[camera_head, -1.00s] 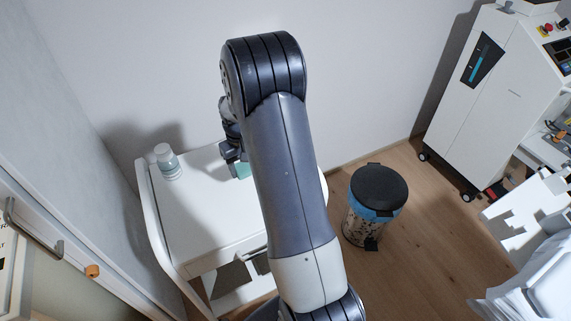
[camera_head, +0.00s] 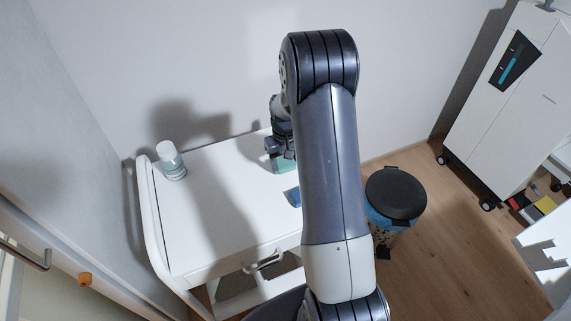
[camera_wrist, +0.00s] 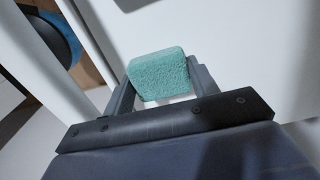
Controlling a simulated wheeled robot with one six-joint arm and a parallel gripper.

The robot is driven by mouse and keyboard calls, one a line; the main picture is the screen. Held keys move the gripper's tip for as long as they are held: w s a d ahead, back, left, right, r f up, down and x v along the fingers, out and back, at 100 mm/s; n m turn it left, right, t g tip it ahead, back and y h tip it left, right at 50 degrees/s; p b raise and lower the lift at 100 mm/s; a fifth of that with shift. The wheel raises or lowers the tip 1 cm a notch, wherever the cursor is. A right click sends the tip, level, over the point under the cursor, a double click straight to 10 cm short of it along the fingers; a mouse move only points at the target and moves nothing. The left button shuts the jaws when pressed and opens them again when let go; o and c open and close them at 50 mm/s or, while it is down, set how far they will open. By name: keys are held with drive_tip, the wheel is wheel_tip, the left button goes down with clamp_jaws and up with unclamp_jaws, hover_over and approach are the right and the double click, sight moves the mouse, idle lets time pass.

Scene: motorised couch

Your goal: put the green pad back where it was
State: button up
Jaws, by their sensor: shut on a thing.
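The green pad (camera_wrist: 160,74) is a teal, rough-textured block between my gripper's two fingers in the wrist view. My gripper (camera_wrist: 160,85) is shut on it. In the head view my gripper (camera_head: 280,158) is over the back right part of the white cart top (camera_head: 215,222), and a bit of the green pad (camera_head: 288,166) shows below the fingers. I cannot tell whether the pad touches the cart top. My arm hides part of the cart's right side.
A white-capped bottle (camera_head: 171,160) stands at the cart's back left. A blue object (camera_head: 294,197) lies on the cart beside my arm, partly hidden. A black-lidded bin (camera_head: 396,196) stands right of the cart. The cart's middle is clear.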

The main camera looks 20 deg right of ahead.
sight(285, 161)
drive_tip(key=shift+f, duration=1)
drive_tip(key=shift+f, duration=0.25)
drive_tip(key=o, duration=1)
drive_tip(key=shift+r, duration=0.1)
wheel_tip(285, 161, up, 12)
drive_tip(key=shift+r+b, duration=0.2)
drive_tip(key=shift+b, duration=0.1)
drive_tip(key=shift+f, duration=0.1)
